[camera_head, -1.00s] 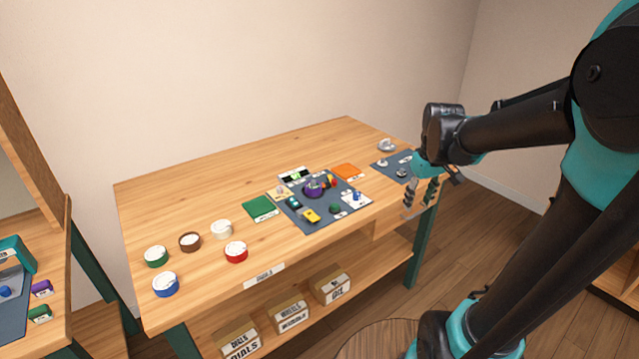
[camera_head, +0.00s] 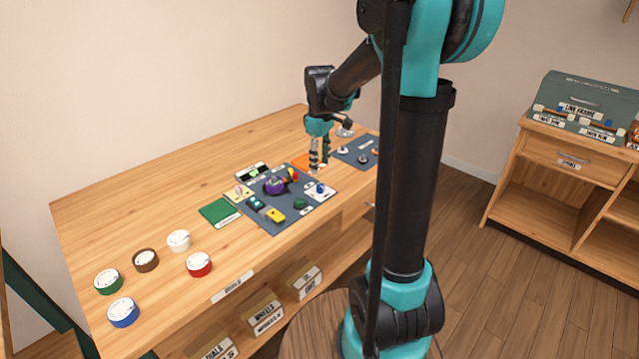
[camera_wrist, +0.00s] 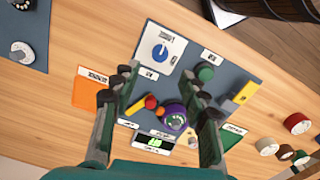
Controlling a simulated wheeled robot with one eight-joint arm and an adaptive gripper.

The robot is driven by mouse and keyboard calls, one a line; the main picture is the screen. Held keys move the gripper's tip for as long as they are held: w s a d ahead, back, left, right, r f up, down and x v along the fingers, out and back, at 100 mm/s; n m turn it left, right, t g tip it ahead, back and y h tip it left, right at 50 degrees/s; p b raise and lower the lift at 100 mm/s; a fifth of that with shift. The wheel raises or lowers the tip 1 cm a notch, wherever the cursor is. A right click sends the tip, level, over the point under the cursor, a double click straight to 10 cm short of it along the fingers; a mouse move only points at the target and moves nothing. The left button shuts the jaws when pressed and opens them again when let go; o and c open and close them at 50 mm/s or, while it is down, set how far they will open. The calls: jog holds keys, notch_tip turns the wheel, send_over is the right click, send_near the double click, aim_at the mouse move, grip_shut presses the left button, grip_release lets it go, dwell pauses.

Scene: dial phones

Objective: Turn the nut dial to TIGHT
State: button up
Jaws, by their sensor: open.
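A slate board (camera_head: 285,228) on the wooden table holds several dials and knobs. A blue dial (camera_wrist: 160,52) sits on a white card there; it also shows in the head view (camera_head: 320,188). Beside it are a purple dial (camera_wrist: 174,114), a green knob (camera_wrist: 205,72), a red and yellow piece (camera_wrist: 151,104) and a yellow block (camera_wrist: 246,92). The labels are too small to read, so I cannot tell which is the nut dial. My gripper (camera_head: 319,163) is open and empty above the orange card, its fingers (camera_wrist: 163,86) framing part of the board in the wrist view.
The orange card (camera_wrist: 88,90) lies beside the board. A second slate board (camera_head: 350,158) with grey knobs is to the right. The table's back left is clear.

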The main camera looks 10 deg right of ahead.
aim_at(321, 186)
notch_tip(321, 186, down, 8)
jog(key=shift+f, duration=0.2)
jog(key=shift+c, duration=0.2)
grip_shut()
